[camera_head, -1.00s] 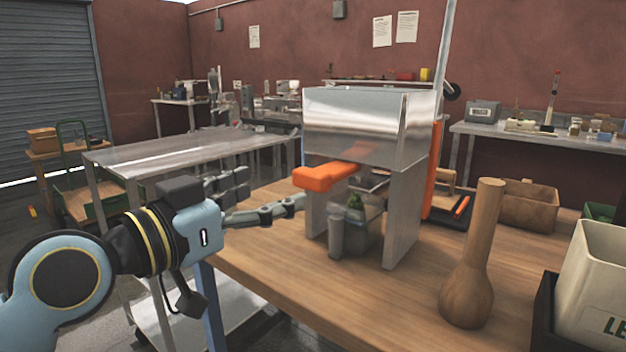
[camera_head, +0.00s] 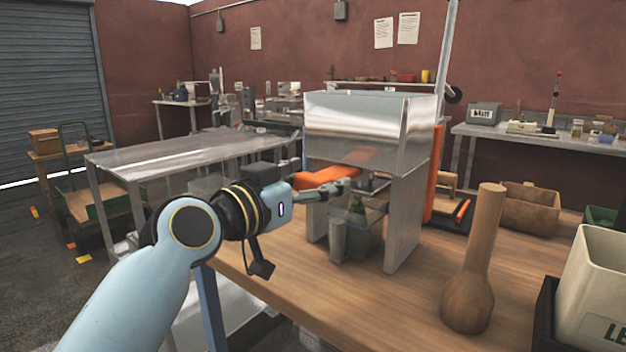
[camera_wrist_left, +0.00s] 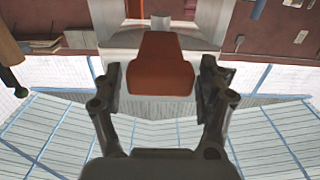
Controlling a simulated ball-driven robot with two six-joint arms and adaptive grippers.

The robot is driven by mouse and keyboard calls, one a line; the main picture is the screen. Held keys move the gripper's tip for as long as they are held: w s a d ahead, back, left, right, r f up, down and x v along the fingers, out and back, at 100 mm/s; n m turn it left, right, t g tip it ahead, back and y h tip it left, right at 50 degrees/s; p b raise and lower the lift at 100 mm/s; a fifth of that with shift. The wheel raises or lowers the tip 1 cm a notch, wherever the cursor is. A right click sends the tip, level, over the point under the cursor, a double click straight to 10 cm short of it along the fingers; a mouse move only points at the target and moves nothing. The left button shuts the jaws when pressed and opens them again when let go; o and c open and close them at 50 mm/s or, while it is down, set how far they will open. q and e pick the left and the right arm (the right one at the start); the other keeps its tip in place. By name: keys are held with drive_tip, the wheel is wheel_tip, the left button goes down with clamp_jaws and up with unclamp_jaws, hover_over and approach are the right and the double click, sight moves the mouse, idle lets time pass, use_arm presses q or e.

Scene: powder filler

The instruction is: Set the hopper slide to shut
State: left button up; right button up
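The powder filler has a shiny metal hopper (camera_head: 365,127) on grey side legs (camera_head: 405,222). The orange handle of its slide (camera_head: 340,180) sticks out to the left under the hopper. In the left wrist view the orange handle (camera_wrist_left: 161,66) lies between the fingers of my left gripper (camera_wrist_left: 161,90), with a gap on each side. The gripper is open around the handle and not pressed on it. In the head view my left gripper (camera_head: 325,190) partly covers the handle. My right gripper is not in view.
A clear bin (camera_head: 358,232) with something green in it stands under the hopper. A wooden pestle-like tool (camera_head: 470,265) and a white container (camera_head: 598,290) stand to the right on the wooden bench (camera_head: 400,310). The bench front is mostly bare.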

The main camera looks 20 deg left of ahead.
sight(330, 173)
use_arm(q)
clamp_jaws()
drive_tip(key=b+x, duration=0.1)
drive_tip(key=x, duration=0.3)
drive_tip(key=shift+w+f, duration=0.1)
drive_tip(key=shift+c, duration=0.9)
unclamp_jaws()
drive_tip(key=o, duration=0.4)
drive_tip(key=shift+w+d, duration=0.1)
drive_tip(key=shift+w, duration=0.05)
